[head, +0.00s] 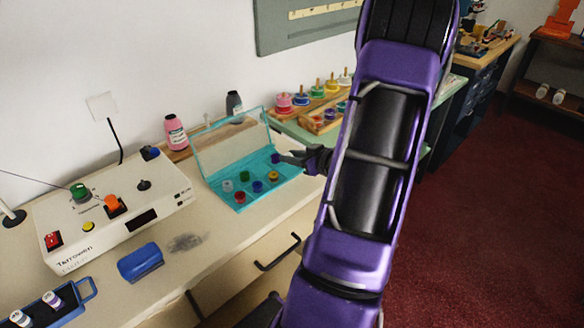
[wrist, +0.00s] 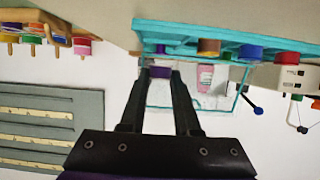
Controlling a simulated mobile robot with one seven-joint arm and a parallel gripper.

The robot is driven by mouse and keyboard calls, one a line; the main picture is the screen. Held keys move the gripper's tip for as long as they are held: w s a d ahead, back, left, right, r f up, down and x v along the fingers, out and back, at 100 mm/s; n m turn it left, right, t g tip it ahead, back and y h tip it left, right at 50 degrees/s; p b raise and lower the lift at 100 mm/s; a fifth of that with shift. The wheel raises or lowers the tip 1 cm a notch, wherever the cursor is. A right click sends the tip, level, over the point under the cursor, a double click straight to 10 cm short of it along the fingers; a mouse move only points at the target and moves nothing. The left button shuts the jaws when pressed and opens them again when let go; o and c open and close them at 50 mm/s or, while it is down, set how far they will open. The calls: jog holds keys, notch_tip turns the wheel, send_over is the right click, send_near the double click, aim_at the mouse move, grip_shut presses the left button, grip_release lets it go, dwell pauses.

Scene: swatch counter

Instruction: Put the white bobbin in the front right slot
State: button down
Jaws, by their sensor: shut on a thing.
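My gripper (head: 285,158) reaches in from the right to the back right of an open teal box (head: 212,185). In the wrist view my gripper (wrist: 160,74) is shut on a small purple bobbin (wrist: 160,72). That bobbin (head: 275,158) appears held above the box's right end. A pale, whitish bobbin (head: 228,186) sits in the box at the left, with a green one (head: 245,176) beside it. The front row has a red (head: 240,198), a blue-purple (head: 258,187) and a yellow bobbin (head: 273,176), the yellow at front right. The back right slot is hard to make out.
The box's clear lid (head: 228,146) stands open at the back. A white machine (head: 110,225) and a blue block (head: 140,262) are to the left. Pink (head: 175,132) and dark bottles (head: 234,105) stand behind. Wooden racks of coloured spools (head: 302,98) lie behind right.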

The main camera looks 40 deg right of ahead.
aim_at(292, 173)
jog(key=shift+f, duration=1.6)
jog(key=shift+b, duration=0.3)
jog(key=shift+f, duration=0.25)
jog(key=c, duration=0.9)
grip_release()
jog(key=shift+r, duration=0.1)
jog(key=shift+r, duration=0.3)
jog(key=p+v, duration=0.1)
jog(key=v, duration=1.1)
jog(key=shift+f, duration=0.1)
